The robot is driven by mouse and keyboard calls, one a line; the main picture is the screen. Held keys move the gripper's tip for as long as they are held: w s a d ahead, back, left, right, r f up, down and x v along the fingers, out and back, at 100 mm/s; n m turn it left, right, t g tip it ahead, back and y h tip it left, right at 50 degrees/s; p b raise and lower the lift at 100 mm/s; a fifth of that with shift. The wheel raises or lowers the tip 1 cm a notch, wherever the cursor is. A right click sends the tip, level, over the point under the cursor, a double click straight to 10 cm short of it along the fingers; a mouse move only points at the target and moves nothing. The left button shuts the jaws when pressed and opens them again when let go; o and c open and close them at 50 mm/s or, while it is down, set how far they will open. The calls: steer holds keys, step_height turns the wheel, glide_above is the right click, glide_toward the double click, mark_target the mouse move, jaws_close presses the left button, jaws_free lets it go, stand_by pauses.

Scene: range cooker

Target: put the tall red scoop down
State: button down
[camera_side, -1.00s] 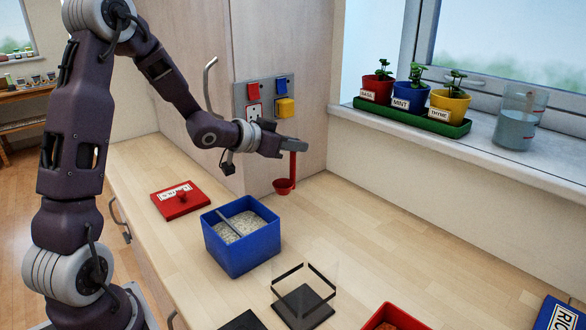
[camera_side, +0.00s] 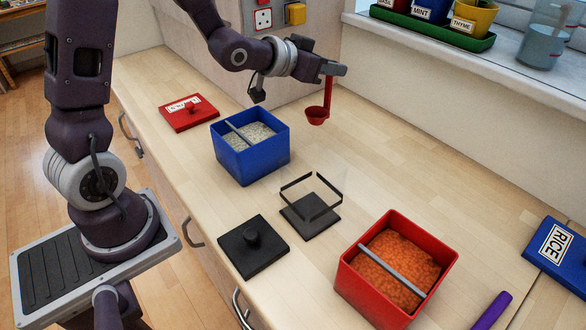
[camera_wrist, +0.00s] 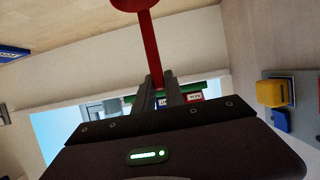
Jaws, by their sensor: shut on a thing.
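The tall red scoop (camera_side: 328,93) hangs upright from my gripper (camera_side: 337,70) in the side view, its small round cup at the bottom. My gripper is shut on the top of its handle. The cup is over the bare counter behind and to the right of the blue box; I cannot tell its exact gap above the wood. In the wrist view the red handle (camera_wrist: 150,47) runs up from between my gripper's fingers (camera_wrist: 163,88), and the cup is cut off by the top edge.
The blue box (camera_side: 248,160) of pale grains is nearest. Counter right of the scoop is clear.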

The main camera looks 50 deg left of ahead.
steer(key=a+r+m+h, duration=0.1)
steer(key=a+m+h, duration=0.35)
steer(key=a, duration=0.35)
step_height(320, 180, down, 10)
steer(key=shift+s+a+g+h, duration=0.2)
steer(key=shift+a+g+h, duration=0.05)
steer(key=shift+g+h, duration=0.15)
steer(key=c, duration=1.4)
jaws_free()
